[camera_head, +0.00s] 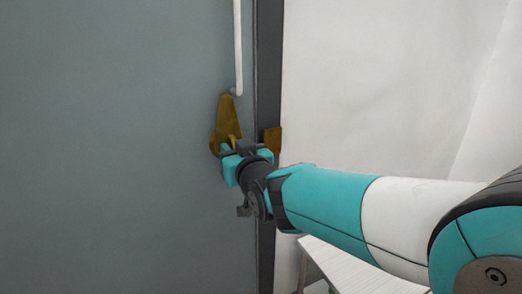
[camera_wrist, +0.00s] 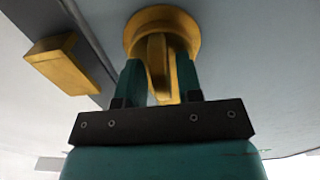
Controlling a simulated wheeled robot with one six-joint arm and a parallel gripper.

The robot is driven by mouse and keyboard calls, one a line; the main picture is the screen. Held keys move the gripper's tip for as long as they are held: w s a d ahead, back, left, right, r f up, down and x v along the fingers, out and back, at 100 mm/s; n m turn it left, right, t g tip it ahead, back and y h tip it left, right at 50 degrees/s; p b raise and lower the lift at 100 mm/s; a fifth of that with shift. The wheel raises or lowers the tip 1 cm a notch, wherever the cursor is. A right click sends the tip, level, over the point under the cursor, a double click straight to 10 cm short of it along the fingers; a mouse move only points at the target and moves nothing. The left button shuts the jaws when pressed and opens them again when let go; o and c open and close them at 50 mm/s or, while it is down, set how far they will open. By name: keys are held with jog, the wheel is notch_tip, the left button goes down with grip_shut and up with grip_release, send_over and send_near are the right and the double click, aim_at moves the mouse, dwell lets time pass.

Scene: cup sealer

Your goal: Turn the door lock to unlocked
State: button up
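The door lock (camera_head: 228,117) is a gold fitting on the grey door near its right edge, below a white vertical bar. In the wrist view it shows as a round gold base (camera_wrist: 184,24) with a narrow upright turn piece (camera_wrist: 157,62). My gripper (camera_head: 231,146) is at the lock, and its two teal fingers (camera_wrist: 160,75) stand on either side of the turn piece. The fingers are very close to it, but I cannot tell whether they press on it. My gripper hides the lower part of the lock in the head view.
A gold catch block (camera_head: 273,139) sits on the frame just right of the door edge; it also shows at left in the wrist view (camera_wrist: 58,64). The white bar (camera_head: 238,45) hangs above the lock. A white slatted surface (camera_head: 345,270) stands below my arm.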

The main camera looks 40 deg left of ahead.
jog(key=shift+o, duration=0.2)
jog(key=shift+s+d, duration=0.15)
jog(key=shift+d, duration=0.1)
jog(key=v, duration=1.7)
